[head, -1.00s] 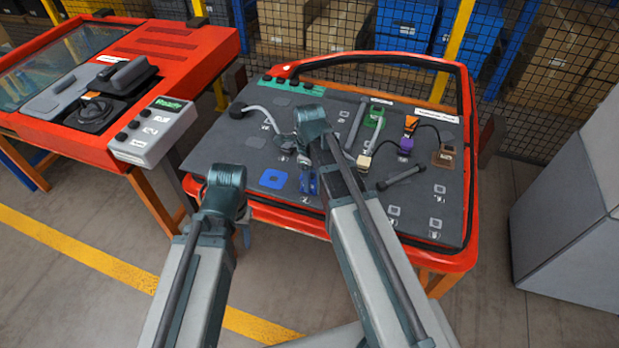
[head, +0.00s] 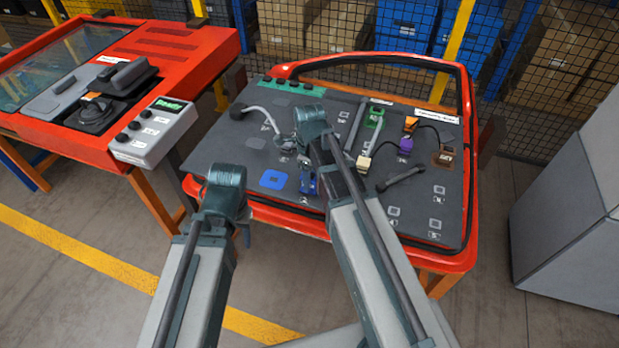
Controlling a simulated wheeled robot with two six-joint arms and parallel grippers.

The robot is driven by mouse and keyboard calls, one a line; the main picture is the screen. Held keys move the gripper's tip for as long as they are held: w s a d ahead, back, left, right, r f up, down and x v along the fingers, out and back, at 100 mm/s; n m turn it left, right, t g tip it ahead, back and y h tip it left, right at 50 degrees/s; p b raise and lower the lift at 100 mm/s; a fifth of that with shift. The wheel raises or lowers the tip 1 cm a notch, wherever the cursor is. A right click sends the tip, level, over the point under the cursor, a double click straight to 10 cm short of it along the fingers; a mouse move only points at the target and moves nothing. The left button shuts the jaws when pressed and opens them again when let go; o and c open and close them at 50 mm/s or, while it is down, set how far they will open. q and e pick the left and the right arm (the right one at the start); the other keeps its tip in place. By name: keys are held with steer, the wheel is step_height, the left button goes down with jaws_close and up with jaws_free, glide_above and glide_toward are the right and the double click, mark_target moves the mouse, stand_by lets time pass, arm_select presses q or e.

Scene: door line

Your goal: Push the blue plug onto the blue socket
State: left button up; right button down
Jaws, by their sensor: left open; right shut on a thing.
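The panel lies on a red-framed table (head: 459,232). A blue block (head: 308,184), which looks like the blue socket, stands near its front edge above a small label. A flat blue square (head: 274,179) lies to its left. My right gripper (head: 288,149) is low over the panel, behind and left of the block. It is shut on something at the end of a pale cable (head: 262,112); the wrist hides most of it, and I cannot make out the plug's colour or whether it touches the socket. My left gripper (head: 246,226) is open and empty in front of the table edge.
Green (head: 375,117), orange (head: 411,123), purple (head: 405,146) and cream (head: 364,162) connectors stand right of my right arm, some with dark cables. A dark bar (head: 401,178) lies nearby. A second red table with a grey control box (head: 153,131) stands at the left.

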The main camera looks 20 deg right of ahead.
steer(key=shift+r+p, duration=3.25)
steer(key=shift+r, duration=0.2)
arm_select(q)
step_height(320, 180, up, 7)
steer(key=shift+f, duration=0.15)
arm_select(e)
steer(key=shift+f, duration=0.1)
